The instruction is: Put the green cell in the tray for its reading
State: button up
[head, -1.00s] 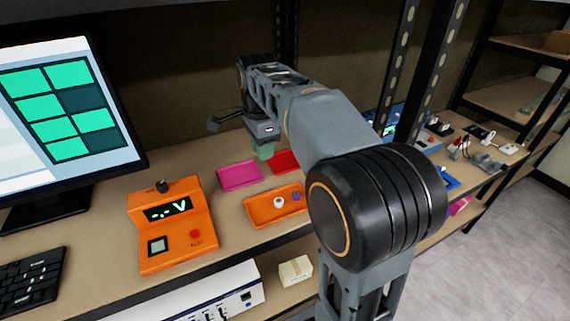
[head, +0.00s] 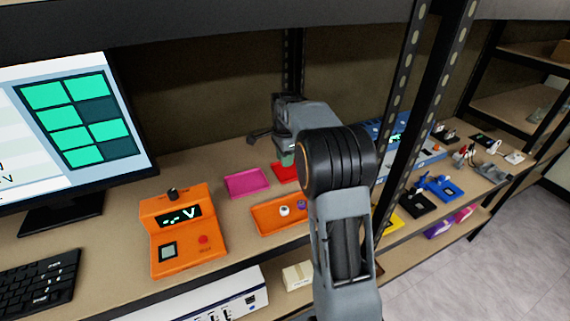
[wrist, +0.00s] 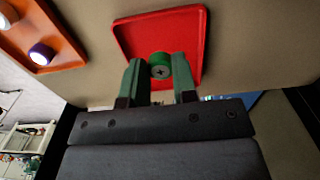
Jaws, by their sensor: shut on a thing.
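My gripper (wrist: 160,68) is shut on the green cell (wrist: 160,72), a small round piece with a cross mark on its end, held between the fingertips. In the wrist view the cell shows against the red tray (wrist: 128,30), near that tray's edge. Whether it touches the tray I cannot tell. In the head view my gripper (head: 286,157) is at the red tray (head: 283,172), which my arm partly hides; the cell is not clear there. The orange meter (head: 190,245) shows dashes and a V on its display.
A pink tray (head: 247,182) lies left of the red one. A shelf post (head: 398,120) stands to the right. A monitor (head: 75,115) stands at left.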

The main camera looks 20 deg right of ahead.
jog(key=shift+w+f, duration=0.1)
jog(key=shift+f, duration=1.5)
jog(key=shift+f, duration=0.15)
jog(key=o, duration=0.7)
jog(key=shift+o, duration=0.2)
notch_tip(320, 180, up, 12)
jog(key=shift+f, duration=0.25)
jog(key=shift+r, duration=0.3)
jog(key=s+a+r+n+t, duration=0.1)
jog(key=s+a+n, duration=0.35)
jog(key=s, duration=0.25)
jog(key=s+a+n+t, duration=0.1)
jog(key=s+a+n, duration=0.2)
jog(key=s+n, duration=0.25)
jog(key=s+a+f+n+t, duration=0.1)
jog(key=s+f+n, duration=0.2)
jog(key=s, duration=0.3)
jog(key=s+a+f+n+t, duration=0.1)
jog(key=s+a+f+n, duration=0.1)
jog(key=s+n, duration=0.3)
jog(key=shift+s+a+f, duration=0.25)
jog(key=shift+s+f, duration=0.3)
jog(key=shift+f, duration=0.3)
